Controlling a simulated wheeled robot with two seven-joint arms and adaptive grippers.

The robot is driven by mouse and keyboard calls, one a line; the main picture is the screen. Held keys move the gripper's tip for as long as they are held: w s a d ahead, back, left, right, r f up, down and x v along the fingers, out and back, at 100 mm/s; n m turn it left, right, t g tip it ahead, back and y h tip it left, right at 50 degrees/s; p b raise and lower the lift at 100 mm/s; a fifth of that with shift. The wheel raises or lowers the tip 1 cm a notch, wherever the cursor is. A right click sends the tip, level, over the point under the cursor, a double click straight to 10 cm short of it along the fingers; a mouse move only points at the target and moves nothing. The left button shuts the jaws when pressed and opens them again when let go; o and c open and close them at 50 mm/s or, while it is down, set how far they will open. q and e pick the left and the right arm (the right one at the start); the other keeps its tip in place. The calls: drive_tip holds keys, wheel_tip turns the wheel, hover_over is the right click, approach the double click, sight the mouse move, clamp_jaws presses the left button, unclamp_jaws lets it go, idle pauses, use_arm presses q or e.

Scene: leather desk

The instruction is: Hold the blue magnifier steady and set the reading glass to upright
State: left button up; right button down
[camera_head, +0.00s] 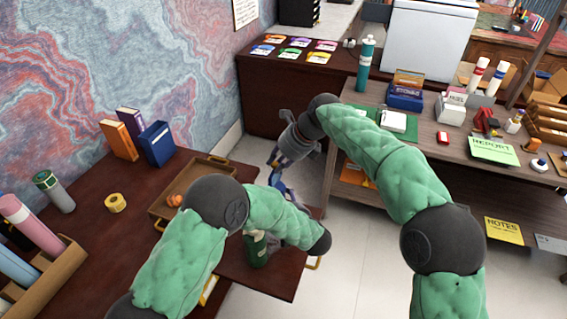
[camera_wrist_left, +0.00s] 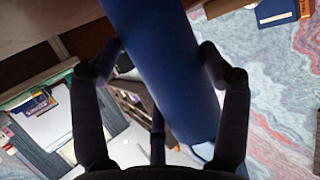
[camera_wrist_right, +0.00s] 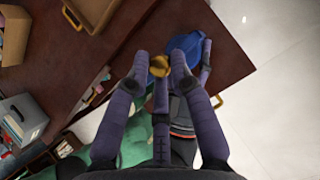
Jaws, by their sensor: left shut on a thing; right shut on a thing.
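The blue magnifier (camera_head: 276,180) shows only in small part in the head view, beyond my left forearm. In the left wrist view its thick blue handle (camera_wrist_left: 160,70) runs between the fingers of my left gripper (camera_wrist_left: 165,65), which is shut on it. My left gripper is mostly hidden in the head view. My right gripper (camera_head: 274,164) points down at the magnifier. In the right wrist view its fingers (camera_wrist_right: 160,62) are shut on a small gold knob (camera_wrist_right: 158,66), beside a wide blue part (camera_wrist_right: 187,44). I cannot make out the lens or its tilt.
A wooden tray (camera_head: 165,208) lies on the dark desk at left, with a tape roll (camera_head: 115,202) and books (camera_head: 157,143) behind. An open drawer (camera_head: 270,280) with a brass handle is under my left arm. A side table (camera_head: 460,165) with stationery stands at right.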

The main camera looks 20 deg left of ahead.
use_arm(q)
drive_tip(key=shift+d+f, duration=0.2)
use_arm(e)
drive_tip(key=shift+a+r, duration=0.45)
drive_tip(key=c, duration=1.1)
unclamp_jaws()
drive_tip(key=shift+c, duration=0.2)
drive_tip(key=shift+d+f, duration=0.1)
drive_tip(key=shift+f, duration=0.05)
use_arm(q)
drive_tip(key=shift+a, duration=0.1)
use_arm(e)
drive_tip(key=shift+d, duration=0.1)
use_arm(q)
drive_tip(key=shift+r, duration=0.15)
use_arm(e)
drive_tip(key=v, duration=1.2)
use_arm(q)
drive_tip(key=o, duration=1.4)
drive_tip(key=shift+a, duration=0.1)
drive_tip(key=shift+o, duration=0.2)
